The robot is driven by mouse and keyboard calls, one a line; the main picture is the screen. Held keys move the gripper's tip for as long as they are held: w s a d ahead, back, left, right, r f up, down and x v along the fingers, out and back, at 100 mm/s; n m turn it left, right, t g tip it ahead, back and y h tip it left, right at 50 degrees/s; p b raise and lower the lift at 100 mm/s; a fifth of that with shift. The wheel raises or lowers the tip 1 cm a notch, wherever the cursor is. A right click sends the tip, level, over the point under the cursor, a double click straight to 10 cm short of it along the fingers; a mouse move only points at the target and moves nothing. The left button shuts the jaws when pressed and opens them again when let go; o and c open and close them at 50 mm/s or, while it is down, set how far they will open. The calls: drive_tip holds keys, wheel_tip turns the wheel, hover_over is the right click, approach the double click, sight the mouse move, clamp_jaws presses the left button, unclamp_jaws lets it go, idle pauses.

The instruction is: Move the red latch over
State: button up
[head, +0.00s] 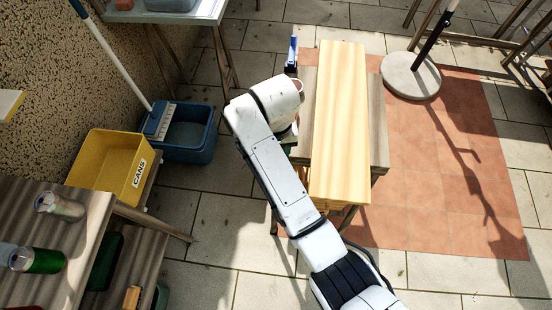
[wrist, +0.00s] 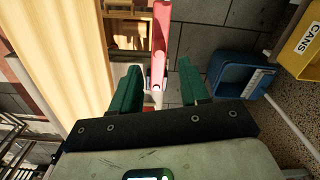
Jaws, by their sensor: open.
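The red latch (wrist: 161,35) shows in the wrist view as a narrow bar beside the pale wooden door (wrist: 60,45). Its lower, paler end lies between the fingertips in the picture. My gripper (wrist: 160,75) is open, with one green finger on each side of the latch. I cannot tell whether either finger touches it. In the head view the door (head: 341,120) is a long light board on a darker wooden stand. My arm hides the latch there and nearly all of my gripper.
A yellow CANS bin (head: 110,165) and a blue tub (head: 188,133) stand to the left. A table with cans (head: 60,206) is at the lower left. A round pale base with a pole (head: 410,76) stands at the right. Tiled floor is open right of the stand.

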wheel_tip(320, 180, down, 7)
drive_tip(key=shift+s+r, duration=0.1)
drive_tip(key=shift+c, duration=0.3)
clamp_jaws()
idle(0.5)
